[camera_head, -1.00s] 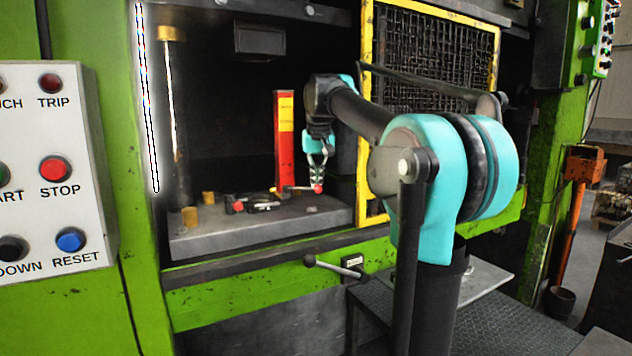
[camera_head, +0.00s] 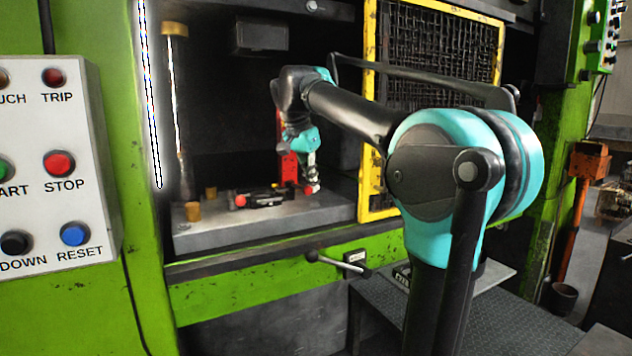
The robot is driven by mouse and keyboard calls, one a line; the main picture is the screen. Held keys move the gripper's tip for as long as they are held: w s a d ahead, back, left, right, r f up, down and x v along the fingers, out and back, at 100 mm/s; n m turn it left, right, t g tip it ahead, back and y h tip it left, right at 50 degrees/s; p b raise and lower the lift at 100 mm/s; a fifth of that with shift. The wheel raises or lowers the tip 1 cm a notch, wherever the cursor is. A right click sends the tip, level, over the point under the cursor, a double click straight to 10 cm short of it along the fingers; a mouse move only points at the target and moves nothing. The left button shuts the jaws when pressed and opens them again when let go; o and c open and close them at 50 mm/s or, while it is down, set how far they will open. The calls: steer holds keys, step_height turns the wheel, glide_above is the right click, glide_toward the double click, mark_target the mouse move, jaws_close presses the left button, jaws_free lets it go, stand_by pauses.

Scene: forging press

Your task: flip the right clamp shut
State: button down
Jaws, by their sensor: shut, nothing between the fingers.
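The right clamp shows as a small red tip (camera_head: 308,190) low on the press bed, with dark clamp parts to its left. Another red tip (camera_head: 240,201) on a black clamp body (camera_head: 265,198) lies further left on the bed. My gripper (camera_head: 315,186) is shut and empty, low over the bed beside the right red tip. I cannot tell whether the fingers touch it. My wrist and fingers hide part of the area around the right clamp, so its lever's exact angle is unclear.
The grey press bed (camera_head: 215,234) carries small brass posts (camera_head: 193,211) at the left. A red upright block (camera_head: 287,165) stands behind my wrist. A yellow-framed mesh guard (camera_head: 369,190) stands at the right. A lever handle (camera_head: 335,262) sticks out at the front.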

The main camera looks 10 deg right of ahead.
steer(key=shift+s+a+m, duration=0.25)
steer(key=shift+a+m, duration=0.15)
steer(key=shift+m, duration=0.1)
steer(key=shift+s+a, duration=0.2)
steer(key=shift+a, duration=0.15)
steer(key=d, duration=0.1)
steer(key=w+d, duration=0.2)
steer(key=shift+d+r, duration=0.1)
steer(key=shift+d, duration=0.15)
steer(key=v, duration=0.9)
steer(key=shift+w+a, duration=0.1)
